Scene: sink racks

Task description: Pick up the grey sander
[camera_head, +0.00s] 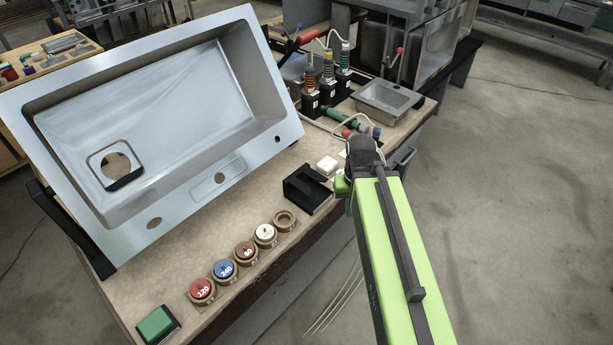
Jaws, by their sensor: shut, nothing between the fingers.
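I cannot pick out the grey sander with certainty. Several small coloured tool ends (346,133) in red, green, grey and blue lie on the workbench just beyond the dark joint of my arm. They are too small and partly covered to tell apart. My green arm reaches up from the bottom right and hides part of the bench's right edge. My gripper does not show; its fingers are hidden behind the arm or out of the frame.
A large tilted steel sink (150,150) fills the bench's left. Numbered sanding discs (225,270) line the front edge, between a green pad (157,324) and a black holder (306,190). Black tool stands (310,104) and a small metal tray (385,99) stand behind. Right floor is clear.

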